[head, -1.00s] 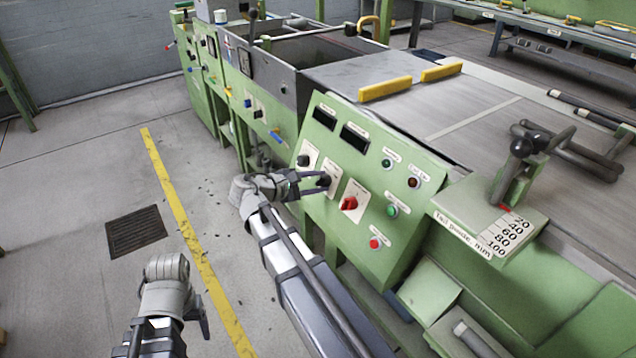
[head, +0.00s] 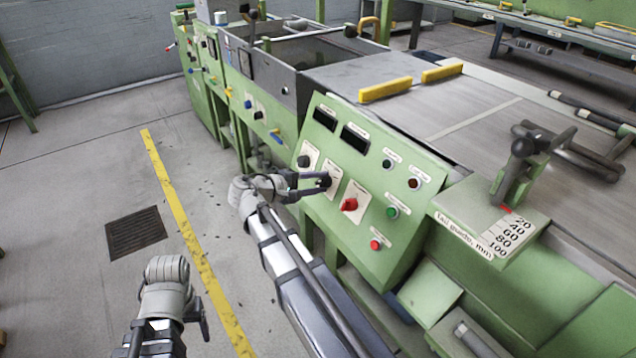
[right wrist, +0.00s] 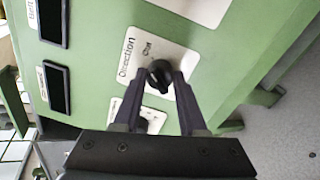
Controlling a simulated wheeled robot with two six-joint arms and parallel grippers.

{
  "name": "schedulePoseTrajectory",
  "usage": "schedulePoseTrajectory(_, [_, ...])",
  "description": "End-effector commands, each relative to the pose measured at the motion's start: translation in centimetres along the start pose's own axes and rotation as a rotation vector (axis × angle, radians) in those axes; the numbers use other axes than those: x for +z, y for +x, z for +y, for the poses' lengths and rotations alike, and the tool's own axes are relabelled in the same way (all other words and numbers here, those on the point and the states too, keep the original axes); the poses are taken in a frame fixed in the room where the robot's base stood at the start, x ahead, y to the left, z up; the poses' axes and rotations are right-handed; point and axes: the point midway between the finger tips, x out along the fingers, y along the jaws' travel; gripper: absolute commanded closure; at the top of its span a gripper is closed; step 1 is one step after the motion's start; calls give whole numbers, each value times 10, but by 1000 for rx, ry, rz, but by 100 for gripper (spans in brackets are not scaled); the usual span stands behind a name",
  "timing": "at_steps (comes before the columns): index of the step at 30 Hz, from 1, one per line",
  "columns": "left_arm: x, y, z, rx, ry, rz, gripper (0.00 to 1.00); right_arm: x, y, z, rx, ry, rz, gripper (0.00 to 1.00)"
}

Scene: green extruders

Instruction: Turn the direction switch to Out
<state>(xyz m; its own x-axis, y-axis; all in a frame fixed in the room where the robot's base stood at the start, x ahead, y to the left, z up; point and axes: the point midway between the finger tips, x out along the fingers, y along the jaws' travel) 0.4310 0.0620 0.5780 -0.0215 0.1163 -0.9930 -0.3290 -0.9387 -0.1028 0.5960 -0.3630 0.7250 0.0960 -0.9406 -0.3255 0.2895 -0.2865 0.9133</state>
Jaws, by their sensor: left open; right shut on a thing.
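The direction switch is a small black knob (right wrist: 158,73) on a white plate marked "Direction" (right wrist: 150,48), with "Out" printed beside the knob. In the head view the same plate (head: 334,170) sits on the sloped green control panel. My right gripper (head: 322,180) reaches the plate from the left. In the right wrist view its fingers (right wrist: 160,80) are shut on the knob, one on each side. The fingers hide part of the knob, so its exact pointing is hard to tell. My left gripper (head: 203,318) is open and empty over the floor at lower left.
A red switch (head: 349,204) is just right of the direction plate, and another black knob (head: 303,161) is to its left. Green (head: 392,211) and red (head: 376,245) buttons are on the panel's right. The floor left of the machine is open.

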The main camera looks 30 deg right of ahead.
Motion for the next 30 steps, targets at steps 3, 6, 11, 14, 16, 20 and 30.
schedulePoseTrajectory(3, [0,0,0,0,0,0,27,0,0,0,-1,4,0,100])
schedulePoseTrajectory(6, [0,0,0,0,0,0,27,0,0,0,-1,4,0,100])
schedulePoseTrajectory(11, [0,0,0,0,0,0,27,0,0,-1,-1,3,-1,56])
schedulePoseTrajectory(14, [0,0,0,0,0,0,27,0,0,0,-1,3,-1,44])
schedulePoseTrajectory(16, [0,0,0,0,0,0,27,0,0,0,-1,2,-1,36])
schedulePoseTrajectory(20, [0,0,0,0,0,0,27,0,0,0,-1,2,0,29])
schedulePoseTrajectory(30, [0,-7,-1,1,0,0,27,0,-17,2,0,1,3,29])
